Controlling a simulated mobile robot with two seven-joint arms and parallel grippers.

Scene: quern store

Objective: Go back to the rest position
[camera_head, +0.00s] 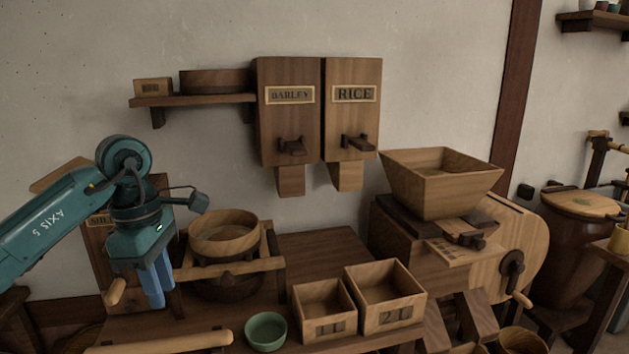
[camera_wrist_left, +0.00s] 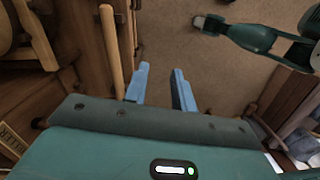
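My left gripper (camera_head: 158,300) hangs at the left in the head view, pointing down beside the wooden sieve stand. Its two blue fingers overlap there. In the left wrist view its fingers (camera_wrist_left: 160,70) stand apart with a gap and nothing between them, over brown floor. A teal arm part of mine (camera_wrist_left: 255,40) shows at the top right of the left wrist view; no fingers can be made out on it. My right gripper does not show in the head view.
A round sieve (camera_head: 224,233), a green bowl (camera_head: 266,331) and two square wooden boxes (camera_head: 323,310) (camera_head: 385,297) stand on the bench. BARLEY (camera_head: 287,130) and RICE bins (camera_head: 352,125) hang on the wall. A hopper mill (camera_head: 440,185) stands right. A wooden rail (camera_wrist_left: 111,50) runs close to the left fingers.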

